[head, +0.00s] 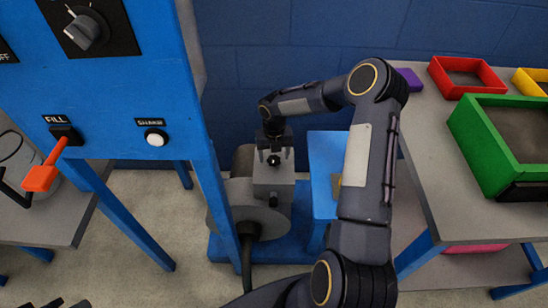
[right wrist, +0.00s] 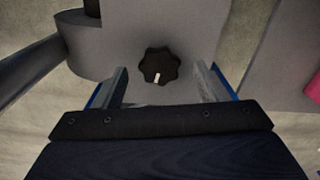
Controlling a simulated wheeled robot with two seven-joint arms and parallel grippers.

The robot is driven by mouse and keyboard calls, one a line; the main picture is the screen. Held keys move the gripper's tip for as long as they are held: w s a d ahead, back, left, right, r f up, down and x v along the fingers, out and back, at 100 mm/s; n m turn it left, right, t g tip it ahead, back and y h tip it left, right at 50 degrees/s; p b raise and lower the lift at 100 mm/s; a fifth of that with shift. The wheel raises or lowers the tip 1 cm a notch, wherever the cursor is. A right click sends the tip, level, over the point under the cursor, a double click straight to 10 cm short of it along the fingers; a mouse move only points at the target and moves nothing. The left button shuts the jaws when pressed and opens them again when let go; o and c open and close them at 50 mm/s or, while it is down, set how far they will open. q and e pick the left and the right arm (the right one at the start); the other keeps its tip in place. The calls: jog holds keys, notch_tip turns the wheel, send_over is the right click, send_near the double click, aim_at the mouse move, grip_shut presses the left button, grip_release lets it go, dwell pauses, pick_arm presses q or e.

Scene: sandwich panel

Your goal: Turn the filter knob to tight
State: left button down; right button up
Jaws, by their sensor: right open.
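The filter knob, a black lobed knob (right wrist: 158,66), sits on a grey machine body in the right wrist view. Its white mark points down toward the gripper. In the head view the black knob (head: 273,160) shows on top of the grey block. My right gripper (head: 273,150) is open above the block. In the right wrist view its two fingers (right wrist: 160,88) stand on either side of the knob's near side, apart from it. No tight label can be read. Dark tips at the bottom left edge of the head view may be my left gripper (head: 67,303); its jaws cannot be made out.
A blue panel (head: 110,110) with a selector dial, an orange FILL lever (head: 42,177) and a white SHAKE button (head: 156,138) stands left of the machine. A grey table (head: 440,150) with red, green and yellow trays is at right.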

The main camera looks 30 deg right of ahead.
jog(key=shift+f, duration=0.6)
jog(key=c, duration=1)
